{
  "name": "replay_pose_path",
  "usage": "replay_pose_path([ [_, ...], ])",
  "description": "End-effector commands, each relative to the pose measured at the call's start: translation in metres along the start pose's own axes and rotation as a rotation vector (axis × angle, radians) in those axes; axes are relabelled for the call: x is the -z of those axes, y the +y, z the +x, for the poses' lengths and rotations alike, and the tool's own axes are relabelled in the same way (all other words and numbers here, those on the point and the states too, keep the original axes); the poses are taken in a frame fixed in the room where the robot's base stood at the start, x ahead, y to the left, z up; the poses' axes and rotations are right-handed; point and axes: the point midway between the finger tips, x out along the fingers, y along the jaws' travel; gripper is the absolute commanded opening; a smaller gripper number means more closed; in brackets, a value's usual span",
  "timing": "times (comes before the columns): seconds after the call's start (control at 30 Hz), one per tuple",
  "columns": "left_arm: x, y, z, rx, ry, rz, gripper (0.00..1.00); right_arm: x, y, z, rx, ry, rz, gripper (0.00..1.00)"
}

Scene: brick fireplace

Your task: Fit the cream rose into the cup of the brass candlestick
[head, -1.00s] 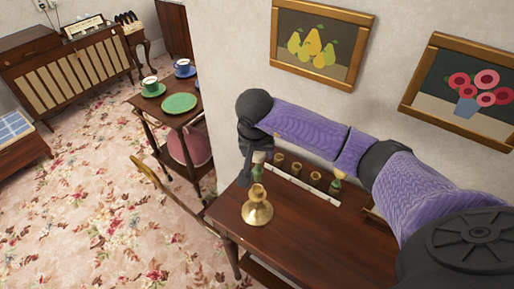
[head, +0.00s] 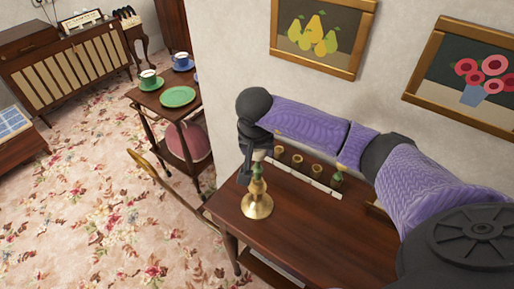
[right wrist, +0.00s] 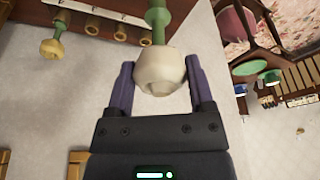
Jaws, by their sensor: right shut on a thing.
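The brass candlestick (head: 257,207) stands upright near the left end of the dark wooden table. My right gripper (head: 250,160) is above it, shut on the cream rose (head: 258,156). In the right wrist view the pale rose head (right wrist: 155,72) is between the two fingers (right wrist: 162,85), with its green stem (right wrist: 158,22) pointing away from the gripper. In the head view the green stem (head: 257,171) points down, in line with the candlestick's cup. Its lower end meets the cup in the picture; I cannot tell how deep it sits. My left gripper is out of view.
A pale rack (head: 305,182) with several brass cups runs along the wall at the table's back. A yellow rose (right wrist: 50,48) stands in it, near my right arm. The table's front (head: 310,235) is clear. A side table with cups and a green plate (head: 178,97) stands left.

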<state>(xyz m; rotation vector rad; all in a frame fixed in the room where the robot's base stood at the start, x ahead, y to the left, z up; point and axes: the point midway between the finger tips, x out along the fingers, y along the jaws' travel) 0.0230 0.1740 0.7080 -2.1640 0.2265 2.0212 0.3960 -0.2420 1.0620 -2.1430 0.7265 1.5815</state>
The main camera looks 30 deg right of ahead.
Motion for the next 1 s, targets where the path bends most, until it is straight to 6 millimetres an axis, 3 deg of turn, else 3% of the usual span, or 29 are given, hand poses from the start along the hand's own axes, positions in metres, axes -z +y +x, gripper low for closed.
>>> replay_pose_path([
  [1.0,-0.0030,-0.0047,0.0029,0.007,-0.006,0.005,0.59,0.0000,0.0002,0.0001,-0.001,-0.001,0.000,0.26],
])
